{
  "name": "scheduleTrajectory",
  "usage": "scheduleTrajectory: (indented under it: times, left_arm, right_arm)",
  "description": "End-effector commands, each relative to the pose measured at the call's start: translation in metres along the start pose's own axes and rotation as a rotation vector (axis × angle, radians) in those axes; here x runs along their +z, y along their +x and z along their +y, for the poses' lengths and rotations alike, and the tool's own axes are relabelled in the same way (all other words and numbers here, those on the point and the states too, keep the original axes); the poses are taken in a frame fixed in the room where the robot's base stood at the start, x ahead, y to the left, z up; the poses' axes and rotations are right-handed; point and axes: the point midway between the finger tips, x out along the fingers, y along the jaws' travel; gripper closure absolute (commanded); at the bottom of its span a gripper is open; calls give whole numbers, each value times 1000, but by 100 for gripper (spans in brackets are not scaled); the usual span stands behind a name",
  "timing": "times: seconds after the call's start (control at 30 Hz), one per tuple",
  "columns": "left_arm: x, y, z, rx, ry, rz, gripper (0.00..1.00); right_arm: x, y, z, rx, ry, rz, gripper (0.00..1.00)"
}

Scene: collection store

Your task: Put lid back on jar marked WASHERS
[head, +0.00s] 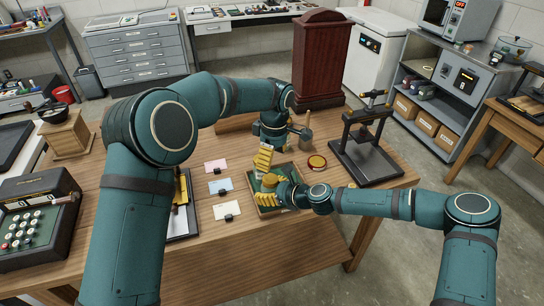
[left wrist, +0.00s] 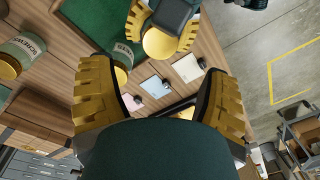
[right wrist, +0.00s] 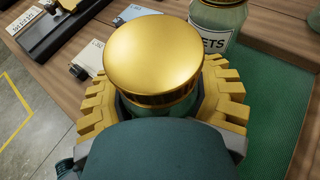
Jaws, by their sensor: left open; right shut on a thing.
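My right gripper (head: 267,191) is shut on a jar with a broad gold lid (right wrist: 153,55), over a shallow wooden tray lined with green (right wrist: 262,100). Greenish glass shows under the lid; no label on it is visible. A jar with a label ending in "ETS" (right wrist: 217,22) stands just behind it. In the left wrist view a jar marked SCREWS (left wrist: 22,52) and another gold-lidded jar (left wrist: 122,62) show. My left gripper (left wrist: 158,88) is open and empty, above and beyond the right one. I cannot make out a WASHERS label.
Pink, blue and white cards (head: 220,186) lie left of the tray. A black press (head: 366,140) and a tall red-brown case (head: 320,60) stand behind. A cash register (head: 38,220) is at left.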

Motion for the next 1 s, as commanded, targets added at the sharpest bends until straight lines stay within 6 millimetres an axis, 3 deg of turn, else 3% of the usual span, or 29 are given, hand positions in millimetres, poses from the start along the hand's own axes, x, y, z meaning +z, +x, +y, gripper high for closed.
scheduleTrajectory:
  times: [0.5, 0.93, 1.0]
  left_arm:
    - [0, 67, 0, -2, 0, 0, 23]
    - [0, 74, 0, 0, 1, 0, 22]
    - [0, 74, 0, 0, 1, 0, 47]
  right_arm:
    - [0, 0, 0, 0, 0, -1, 100]
    - [0, 0, 0, 0, 0, -1, 100]
    - [0, 0, 0, 0, 0, -1, 100]
